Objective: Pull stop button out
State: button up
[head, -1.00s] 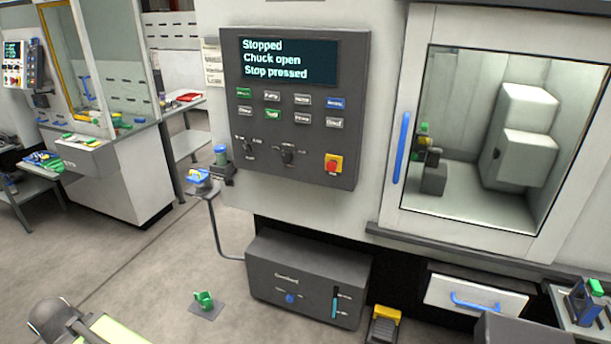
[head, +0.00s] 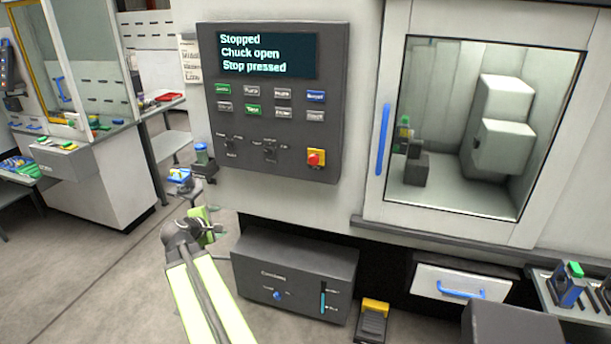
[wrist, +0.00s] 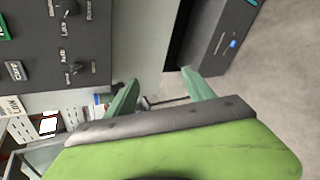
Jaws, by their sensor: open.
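The stop button (head: 316,158) is a red knob on a yellow plate at the lower right of the dark control panel (head: 335,100) in the head view. The panel's screen (head: 267,54) reads "Stopped, Chuck open, Stop pressed". My gripper (head: 208,224) is below and to the left of the panel, apart from the button. In the wrist view my gripper's two green fingers (wrist: 160,93) are spread and empty. That view shows part of the panel (wrist: 50,45) with knobs, turned sideways; the stop button is not in it.
A blue-handled door (head: 383,139) with a window is right of the panel. A dark coolant box (head: 297,268) stands below it, with a yellow-topped pedal (head: 373,312) on the floor. A small holder with a blue-topped cup (head: 202,152) sticks out left of the panel.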

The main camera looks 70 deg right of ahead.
jog(key=s+d+r+n+h, duration=0.2)
jog(key=s+d+r, duration=0.1)
jog(key=s+d, duration=0.3)
jog(key=s+d+r+n+h, duration=0.2)
jog(key=s+d+r, duration=0.15)
jog(key=d, duration=0.35)
jog(key=n+h+b, duration=0.1)
jog(key=n+h, duration=0.1)
jog(key=n, duration=0.6)
send_near(313, 161)
jog(key=d, duration=0.2)
jog(key=shift+g, duration=0.4)
jog(key=d, duration=0.5)
jog(key=w+d, duration=0.1)
jog(key=d, duration=0.2)
jog(key=shift+d+f, duration=0.2)
jog(key=shift+d, duration=0.1)
